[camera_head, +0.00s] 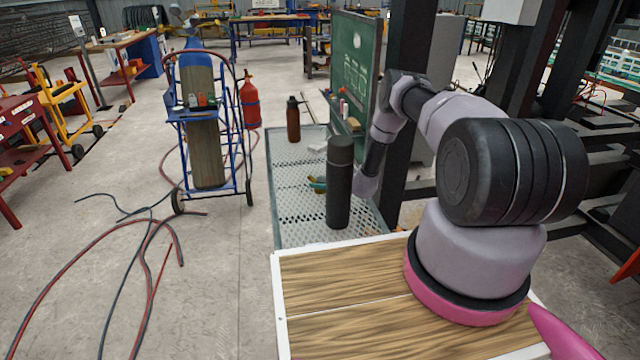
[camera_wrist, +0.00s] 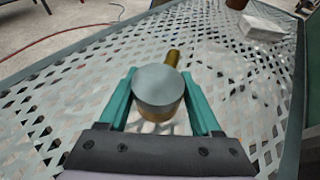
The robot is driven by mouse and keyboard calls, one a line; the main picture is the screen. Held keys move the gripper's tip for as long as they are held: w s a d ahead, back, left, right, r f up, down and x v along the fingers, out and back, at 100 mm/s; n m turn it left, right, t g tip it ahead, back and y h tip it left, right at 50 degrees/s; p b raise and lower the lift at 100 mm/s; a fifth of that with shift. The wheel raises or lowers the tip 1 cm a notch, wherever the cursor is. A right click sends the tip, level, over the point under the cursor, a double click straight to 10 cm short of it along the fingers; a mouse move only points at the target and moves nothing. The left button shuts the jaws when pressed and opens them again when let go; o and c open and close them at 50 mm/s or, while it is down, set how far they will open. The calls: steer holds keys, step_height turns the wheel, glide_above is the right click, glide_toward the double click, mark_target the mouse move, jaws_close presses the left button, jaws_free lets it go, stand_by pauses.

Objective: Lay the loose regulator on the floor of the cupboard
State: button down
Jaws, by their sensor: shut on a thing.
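The loose regulator shows in the wrist view as a round grey-topped body (camera_wrist: 158,88) with a brass stem pointing away. My gripper (camera_wrist: 160,92) is shut on it, with a teal finger on each side. In the head view my gripper (camera_head: 317,184) is small and partly hidden by a dark cylinder, over a perforated metal surface (camera_head: 290,215). I cannot tell whether the regulator touches this surface. A green board-like panel (camera_head: 352,65) stands behind, with small items beside its lower part. I cannot tell for sure which part is the cupboard.
A brown bottle (camera_head: 293,120) and a white block (camera_head: 319,148) are on the far part of the perforated surface. A blue trolley (camera_head: 205,130) with a gas cylinder and a red extinguisher (camera_head: 250,102) stand left. Hoses (camera_head: 150,240) lie on the floor. A dark post (camera_head: 405,60) rises at right.

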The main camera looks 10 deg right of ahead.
steer(key=c, duration=0.5)
jaws_free()
steer(key=shift+f, duration=0.15)
steer(key=o, duration=0.4)
